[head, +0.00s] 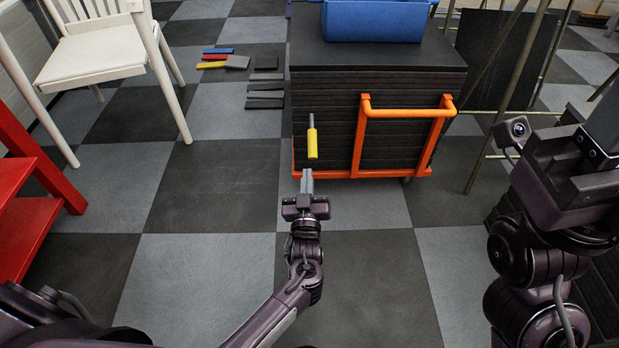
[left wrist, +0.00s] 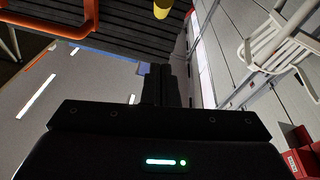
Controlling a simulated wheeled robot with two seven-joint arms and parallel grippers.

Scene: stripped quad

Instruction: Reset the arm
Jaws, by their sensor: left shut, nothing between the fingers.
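My left gripper (head: 307,182) is at the centre of the head view, shut and empty, its fingers pointing away from me toward the stack of dark boards. In the left wrist view its closed fingers (left wrist: 160,84) also show, with nothing between them. My left arm reaches up to it from the bottom of the head view. My right arm is folded at the right edge of the head view; its fingertips cannot be made out there.
A stack of dark boards (head: 335,100) on an orange-handled cart (head: 358,140) stands ahead, with a blue bin (head: 372,22) on top. A yellow-handled tool (head: 312,143) shows at its front. A white chair (head: 95,55) and red furniture (head: 30,215) are left. Floor between is clear.

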